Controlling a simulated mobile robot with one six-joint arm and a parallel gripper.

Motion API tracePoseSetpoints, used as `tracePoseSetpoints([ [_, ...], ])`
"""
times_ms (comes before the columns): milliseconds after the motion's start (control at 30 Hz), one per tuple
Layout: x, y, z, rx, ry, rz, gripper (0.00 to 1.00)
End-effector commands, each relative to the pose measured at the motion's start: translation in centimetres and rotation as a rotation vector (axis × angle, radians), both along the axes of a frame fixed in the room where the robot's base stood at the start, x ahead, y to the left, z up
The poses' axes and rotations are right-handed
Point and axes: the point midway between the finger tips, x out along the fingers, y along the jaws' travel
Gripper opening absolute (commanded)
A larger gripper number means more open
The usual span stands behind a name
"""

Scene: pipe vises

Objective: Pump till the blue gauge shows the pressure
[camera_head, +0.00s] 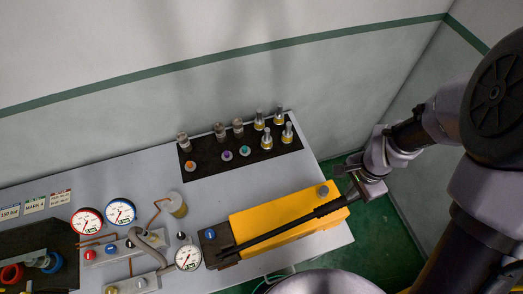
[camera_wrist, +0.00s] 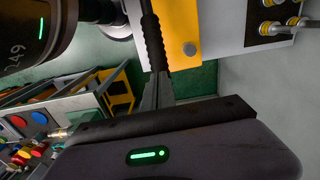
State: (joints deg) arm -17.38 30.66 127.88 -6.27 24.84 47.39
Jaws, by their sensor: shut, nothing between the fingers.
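The yellow hand pump (camera_head: 285,212) lies on the right part of the grey bench, with a long black handle (camera_head: 290,225) slanting along it, its grip end at the right. The blue-rimmed gauge (camera_head: 120,211) is at the left; its needle is too small to read surely. My gripper (camera_head: 354,186) is just past the grip end. In the wrist view, the fingers (camera_wrist: 157,82) are shut with nothing between them, in line with the black grip (camera_wrist: 152,40). I cannot tell whether the tips touch it. The yellow pump body (camera_wrist: 183,35) is beside the grip.
Label cards (camera_head: 34,205) stand at the back left. A black mat (camera_head: 210,158) holds several fittings behind the pump. Walls close the back and right.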

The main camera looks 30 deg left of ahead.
Motion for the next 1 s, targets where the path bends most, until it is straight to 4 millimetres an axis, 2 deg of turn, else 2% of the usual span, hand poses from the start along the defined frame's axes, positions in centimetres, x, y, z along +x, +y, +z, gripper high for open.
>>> tracePoseSetpoints([
  [33,0.0,0.0,-1.1,0.0,0.001,0.0,0.0],
  [133,0.0,0.0,-1.9,0.0,0.0,0.0,0.0],
  [567,0.1,-0.1,-2.4,0.0,0.0,0.0,0.0],
  [1000,0.9,-0.7,-6.4,0.0,0.0,0.0,0.0],
])
